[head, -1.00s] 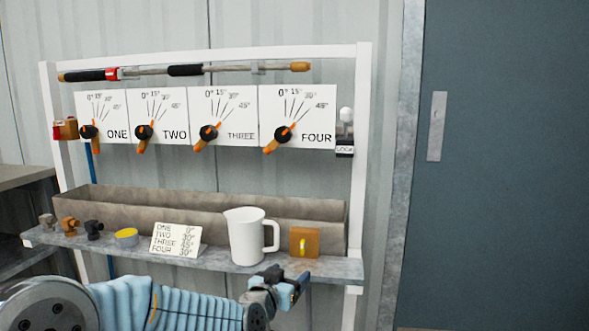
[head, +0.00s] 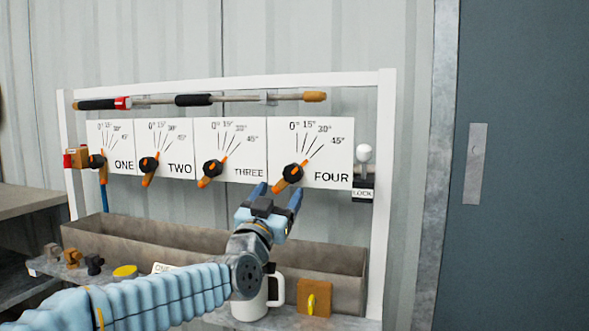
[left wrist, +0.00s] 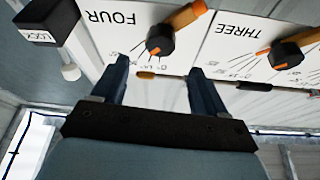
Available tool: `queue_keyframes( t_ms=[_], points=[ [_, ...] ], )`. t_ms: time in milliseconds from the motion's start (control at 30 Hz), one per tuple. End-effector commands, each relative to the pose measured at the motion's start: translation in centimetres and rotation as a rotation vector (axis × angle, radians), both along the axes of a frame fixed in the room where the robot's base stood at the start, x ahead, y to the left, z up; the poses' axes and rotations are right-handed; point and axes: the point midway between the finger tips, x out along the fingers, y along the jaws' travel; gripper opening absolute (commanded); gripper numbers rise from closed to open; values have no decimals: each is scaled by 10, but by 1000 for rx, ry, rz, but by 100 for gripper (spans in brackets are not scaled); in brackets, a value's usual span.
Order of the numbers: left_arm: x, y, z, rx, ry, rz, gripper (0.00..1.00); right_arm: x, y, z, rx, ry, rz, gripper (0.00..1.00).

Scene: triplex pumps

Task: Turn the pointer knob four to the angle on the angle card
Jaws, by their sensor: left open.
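Pointer knob four (head: 292,173) is a black knob with an orange pointer on the white FOUR plate (head: 335,150). Its long orange end hangs down-left; its short orange tip points up-right, roughly toward the 45° line. My left gripper (head: 277,192) is open and empty just below the knob, fingers pointing up at it. In the left wrist view the fingers (left wrist: 158,68) stand apart, with knob four (left wrist: 160,40) beyond them; no contact shows. The angle card (head: 163,268) is almost wholly hidden behind my left arm; only part of its top line shows. My right gripper is out of view.
Knob three (head: 213,168) is left of knob four. A LOCK block with a white-topped lever (head: 364,165) is at right. A spray lance (head: 200,99) hangs above. The shelf below holds a white jug (head: 255,300), partly behind my arm, and a wooden block (head: 314,297).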

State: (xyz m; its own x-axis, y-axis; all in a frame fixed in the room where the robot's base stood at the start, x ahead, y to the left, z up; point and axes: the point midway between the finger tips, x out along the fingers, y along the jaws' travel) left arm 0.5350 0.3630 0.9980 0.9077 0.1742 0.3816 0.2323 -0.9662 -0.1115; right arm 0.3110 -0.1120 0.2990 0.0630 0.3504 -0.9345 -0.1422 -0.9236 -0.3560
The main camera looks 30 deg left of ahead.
Motion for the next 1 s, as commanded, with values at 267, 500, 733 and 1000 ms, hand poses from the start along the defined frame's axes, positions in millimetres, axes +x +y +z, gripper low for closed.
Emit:
queue_keyframes(
  t_ms=[267, 500, 733, 1000],
  points=[
    [58, 11, 26, 1, 2, 0, 73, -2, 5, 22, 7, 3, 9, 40],
    [83, 16, 35, 0, 2, 1, 73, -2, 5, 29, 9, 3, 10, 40],
    [86, 16, 35, 0, 2, -1, 73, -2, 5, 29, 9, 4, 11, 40],
    [86, 16, 35, 0, 2, -1, 47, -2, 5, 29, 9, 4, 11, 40]
  ],
)
